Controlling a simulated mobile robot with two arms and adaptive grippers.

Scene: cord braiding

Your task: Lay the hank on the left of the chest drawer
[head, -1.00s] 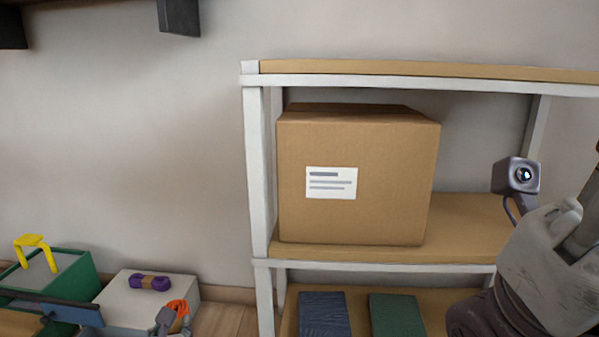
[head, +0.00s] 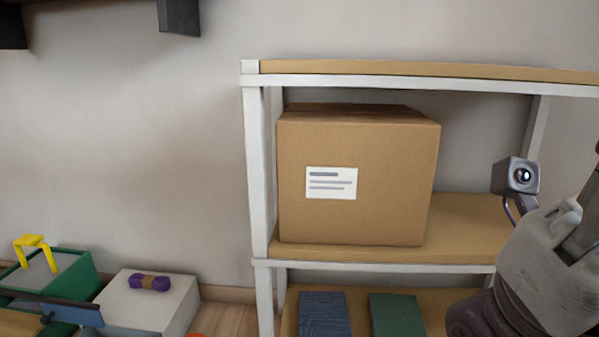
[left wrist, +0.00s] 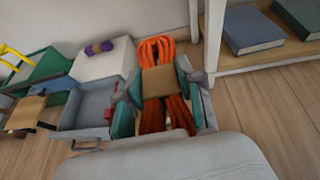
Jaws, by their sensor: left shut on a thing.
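An orange hank (left wrist: 153,49) with a tan band is in my left gripper (left wrist: 159,84), whose teal-padded fingers are shut on both sides of the band. In the head view only a sliver of orange shows at the bottom edge. The chest (head: 140,312) has a pale top and stands on the floor at lower left. Its grey drawer (left wrist: 82,108) is pulled out in the left wrist view. The held hank is over the right part of the drawer, and hides it. My right gripper's fingers are out of view; only its arm shows at right.
A purple hank (head: 149,283) lies on the chest top. A small red thing (left wrist: 106,117) shows by the drawer. A green box (head: 75,270) with a yellow handle stands left. A shelf (head: 255,170) holds a cardboard box (head: 358,215) and two books (head: 324,314) to the right.

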